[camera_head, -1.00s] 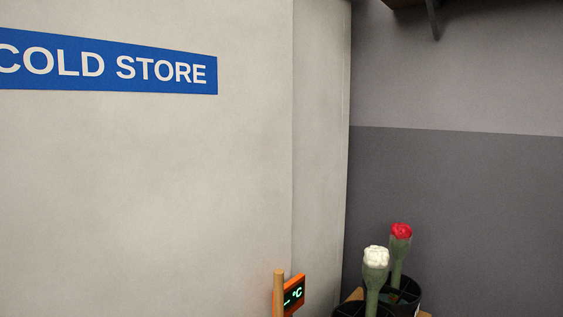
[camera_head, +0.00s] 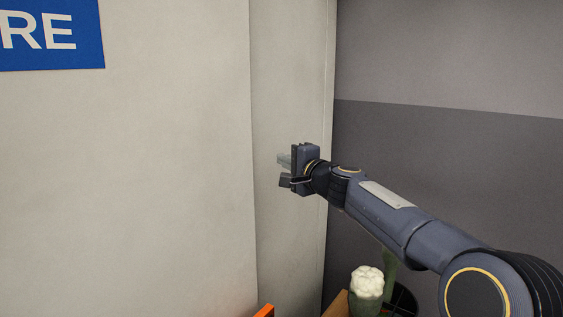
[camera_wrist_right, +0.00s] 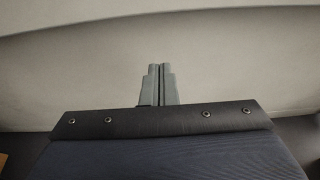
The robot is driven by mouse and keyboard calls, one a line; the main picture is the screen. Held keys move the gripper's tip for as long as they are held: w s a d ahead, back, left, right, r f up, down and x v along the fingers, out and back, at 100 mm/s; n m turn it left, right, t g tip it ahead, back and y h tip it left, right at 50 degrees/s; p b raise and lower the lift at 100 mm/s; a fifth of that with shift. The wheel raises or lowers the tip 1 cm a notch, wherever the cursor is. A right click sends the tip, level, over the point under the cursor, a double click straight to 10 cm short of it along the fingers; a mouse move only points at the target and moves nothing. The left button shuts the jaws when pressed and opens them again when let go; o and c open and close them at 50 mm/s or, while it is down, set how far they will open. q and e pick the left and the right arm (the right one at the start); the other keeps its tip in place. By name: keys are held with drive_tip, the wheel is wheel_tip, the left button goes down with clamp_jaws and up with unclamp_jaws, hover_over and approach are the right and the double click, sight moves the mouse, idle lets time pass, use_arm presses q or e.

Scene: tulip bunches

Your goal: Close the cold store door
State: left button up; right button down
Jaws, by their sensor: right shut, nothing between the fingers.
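The cold store door is a pale grey panel (camera_head: 150,180) filling the left of the head view. A cut-off blue sign (camera_head: 55,35) with white letters "RE" is on it. A vertical edge line runs down the panel, with a narrower pale strip (camera_head: 290,80) to its right. My right gripper (camera_head: 281,160) is in front of that strip, fingers pointing left, shut and empty. In the right wrist view its fingertips (camera_wrist_right: 160,68) are together before a pale surface (camera_wrist_right: 230,60). I cannot tell whether they touch it. No handle shows. My left gripper is not in view.
A white tulip bunch (camera_head: 367,282) stands at the bottom, below my right arm, beside a dark bucket (camera_head: 403,301). An orange edge (camera_head: 266,311) shows at the bottom. A grey two-tone wall (camera_head: 450,70) is at the right.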

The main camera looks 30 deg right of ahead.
drive_tip(key=w+a+p, duration=0.1)
drive_tip(key=w+a, duration=0.2)
drive_tip(key=w, duration=0.3)
drive_tip(key=shift+a+p, duration=0.3)
drive_tip(key=shift+a, duration=0.1)
drive_tip(key=shift+a, duration=0.1)
